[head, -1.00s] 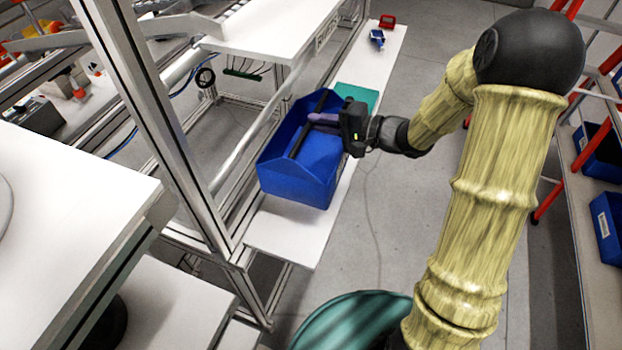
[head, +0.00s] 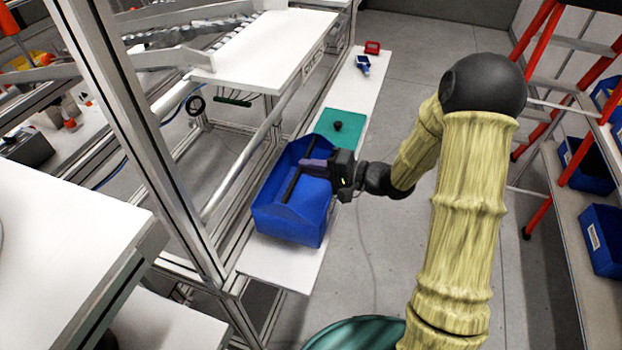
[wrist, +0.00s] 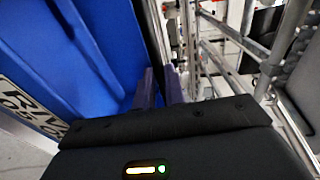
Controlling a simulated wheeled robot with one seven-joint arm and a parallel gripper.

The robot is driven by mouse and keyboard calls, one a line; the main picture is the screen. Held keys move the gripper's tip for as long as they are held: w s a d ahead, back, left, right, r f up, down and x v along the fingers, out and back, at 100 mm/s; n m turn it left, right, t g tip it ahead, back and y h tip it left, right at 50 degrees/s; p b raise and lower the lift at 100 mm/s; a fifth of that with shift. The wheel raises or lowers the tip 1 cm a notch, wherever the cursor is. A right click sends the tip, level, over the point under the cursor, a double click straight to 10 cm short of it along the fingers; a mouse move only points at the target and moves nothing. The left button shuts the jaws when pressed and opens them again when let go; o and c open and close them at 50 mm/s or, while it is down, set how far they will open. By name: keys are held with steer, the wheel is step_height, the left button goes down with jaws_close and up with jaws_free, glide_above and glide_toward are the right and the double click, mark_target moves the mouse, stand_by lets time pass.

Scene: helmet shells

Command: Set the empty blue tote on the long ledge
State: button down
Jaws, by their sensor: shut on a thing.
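The blue tote (head: 290,217) is an open bin, roughly upright, over the near part of the long white ledge (head: 277,267). No contents show in the part of its inside I can see. A dark bar runs across its top. My gripper (head: 314,167) reaches in from the right and is shut on the tote at this bar. In the wrist view the purple fingers (wrist: 160,86) close at the dark edge beside the tote's blue wall (wrist: 75,55). I cannot tell whether the tote's base touches the ledge.
A teal mat (head: 352,127) with a black knob (head: 337,126) lies on the ledge just beyond the tote. A red item (head: 372,47) and a blue item (head: 363,66) sit farther along. A metal frame post (head: 150,150) stands left. Blue bins (head: 603,240) sit on a rack at right.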

step_height(320, 180, down, 4)
steer(key=shift+f, duration=0.1)
stand_by(0.4)
steer(key=c, duration=1.5)
jaws_free()
steer(key=shift+o, duration=0.2)
steer(key=shift+d, duration=0.1)
steer(key=b+v, duration=0.1)
steer(key=v, duration=1)
steer(key=shift+s+d+b, duration=0.25)
steer(key=shift+d+b, duration=0.05)
